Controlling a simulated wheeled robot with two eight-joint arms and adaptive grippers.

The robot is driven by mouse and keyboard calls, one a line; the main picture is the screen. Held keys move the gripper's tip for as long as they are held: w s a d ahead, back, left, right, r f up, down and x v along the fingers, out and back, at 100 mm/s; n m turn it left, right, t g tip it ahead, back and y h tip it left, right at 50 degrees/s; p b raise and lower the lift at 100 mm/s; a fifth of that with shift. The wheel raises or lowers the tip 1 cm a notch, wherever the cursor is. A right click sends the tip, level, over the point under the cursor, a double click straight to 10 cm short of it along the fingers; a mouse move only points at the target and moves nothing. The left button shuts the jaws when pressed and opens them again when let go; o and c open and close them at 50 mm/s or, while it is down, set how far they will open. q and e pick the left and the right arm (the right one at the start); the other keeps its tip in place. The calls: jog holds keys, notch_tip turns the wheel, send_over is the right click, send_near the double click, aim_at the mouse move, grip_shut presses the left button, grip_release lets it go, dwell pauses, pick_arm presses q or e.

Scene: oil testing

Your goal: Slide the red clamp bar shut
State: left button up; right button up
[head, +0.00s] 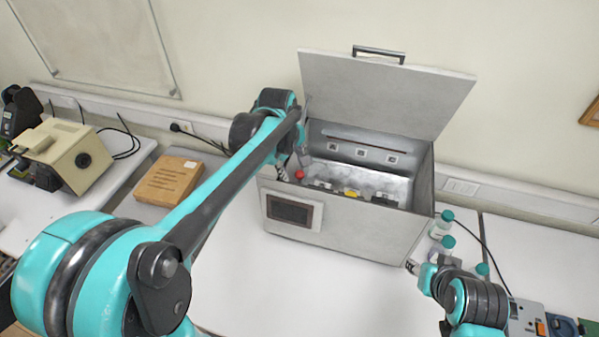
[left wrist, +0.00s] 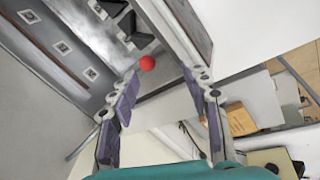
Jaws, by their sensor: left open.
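A red ball knob (head: 300,174) sits at the left front inside the open grey metal box (head: 350,238). It also shows in the left wrist view (left wrist: 147,63), near the fingertips. I take it for the end of the clamp bar; the bar itself is not clearly visible. My left gripper (head: 292,168) reaches over the box's left side and is open around or just short of the knob; contact cannot be told. In the left wrist view my left gripper (left wrist: 160,76) has its fingers spread. My right gripper (head: 412,267) is low by the box's right front corner, and its jaws are too small to read.
The box's lid (head: 385,92) stands raised. Inside are dark clips and a yellow part (head: 351,194). Bottles with teal caps (head: 440,224) stand to the right. A brown box (head: 170,180) and a beige device (head: 65,150) are left. The table front is clear.

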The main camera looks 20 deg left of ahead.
aim_at(299, 172)
pick_arm(q)
jog(key=w+f+n, duration=0.1)
jog(key=w+n, duration=0.1)
jog(key=w, duration=0.1)
jog(key=w+f+g, duration=0.1)
jog(key=shift+w+f+n, duration=0.35)
jog(key=shift+w+n, duration=0.05)
jog(key=shift+w+f, duration=0.1)
jog(key=shift+f, duration=0.1)
jog(key=f, duration=0.5)
jog(key=w+f, duration=0.1)
jog(key=f, duration=0.1)
jog(key=shift+w+d+f, duration=0.1)
jog(key=shift+d+f, duration=0.05)
